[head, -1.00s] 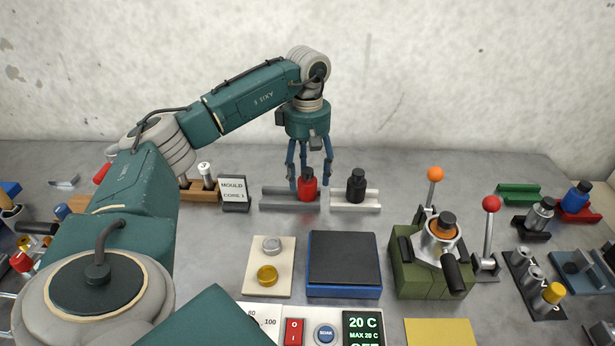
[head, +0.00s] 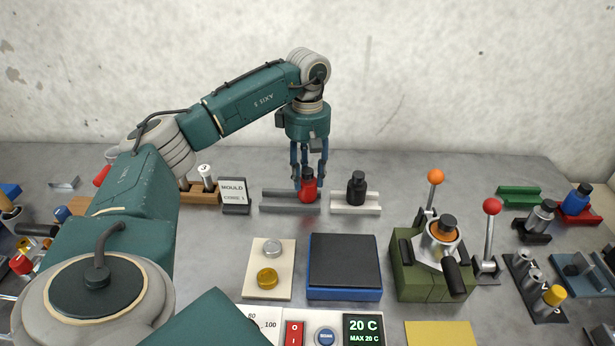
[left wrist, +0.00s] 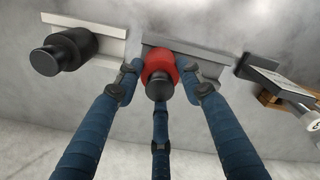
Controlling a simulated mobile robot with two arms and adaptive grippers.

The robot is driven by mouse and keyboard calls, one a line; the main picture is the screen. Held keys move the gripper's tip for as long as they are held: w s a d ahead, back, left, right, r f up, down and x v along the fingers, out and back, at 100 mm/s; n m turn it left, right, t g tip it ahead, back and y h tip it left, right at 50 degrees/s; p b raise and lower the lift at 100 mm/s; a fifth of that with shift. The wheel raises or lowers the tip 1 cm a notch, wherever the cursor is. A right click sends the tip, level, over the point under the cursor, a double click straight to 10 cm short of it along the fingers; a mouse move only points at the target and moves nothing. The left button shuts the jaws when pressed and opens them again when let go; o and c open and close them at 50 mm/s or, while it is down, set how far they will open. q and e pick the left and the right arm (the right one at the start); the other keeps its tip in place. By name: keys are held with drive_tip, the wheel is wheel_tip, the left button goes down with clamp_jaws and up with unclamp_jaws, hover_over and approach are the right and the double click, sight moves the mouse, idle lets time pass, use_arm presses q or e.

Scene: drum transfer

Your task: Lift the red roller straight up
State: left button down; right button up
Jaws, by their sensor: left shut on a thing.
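The red roller (head: 308,190) has a dark end knob and sits at the grey cradle (head: 278,200) near the back of the table. My left gripper (head: 308,180) comes down from above with its blue fingers closed around the roller. In the left wrist view the roller (left wrist: 158,68) lies between the fingers (left wrist: 160,85), its black knob towards the camera. The grey cradle (left wrist: 185,55) shows behind it, and I see no clear gap between the two. My right gripper is not in view.
A black roller (head: 356,187) stands in a white cradle (head: 355,207) just to the right. A sign reading MOULD CORE 1 (head: 234,193) and a wooden rack (head: 203,193) are to the left. A blue box (head: 345,292) stands in front, with clear table between.

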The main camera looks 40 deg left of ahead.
use_arm(q)
wheel_tip(320, 180, up, 9)
drive_tip(key=shift+w+f+b, duration=0.1)
drive_tip(key=shift+f+b, duration=0.05)
drive_tip(key=shift+b, duration=0.15)
wheel_tip(320, 180, up, 11)
drive_tip(key=p, duration=0.4)
drive_tip(key=shift+p, duration=0.3)
